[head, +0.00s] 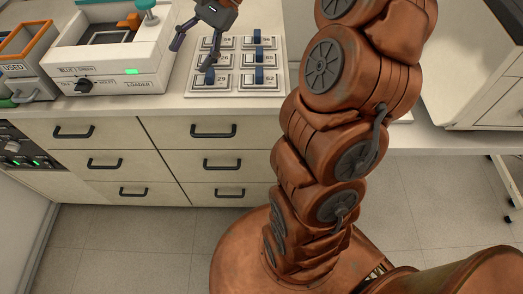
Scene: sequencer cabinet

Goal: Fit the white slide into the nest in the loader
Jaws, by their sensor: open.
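The loader (150,84) is a white box at the upper left, marked LOADER on its front, with a black knob and a green light. A dark recess (108,34) with an orange part is in its top; I cannot tell the nest's details. No separate white slide can be made out with certainty. My gripper (191,56) is open, its fingers pointing down over the tray's left side. One fingertip is near the blue piece of plate 29; contact is unclear.
An orange-rimmed bin marked USED (26,48) stands left of the loader. A teal-capped post (148,14) rises at the loader's back right. Drawers with black handles (213,131) are below the counter. A white cabinet (480,70) stands at the right.

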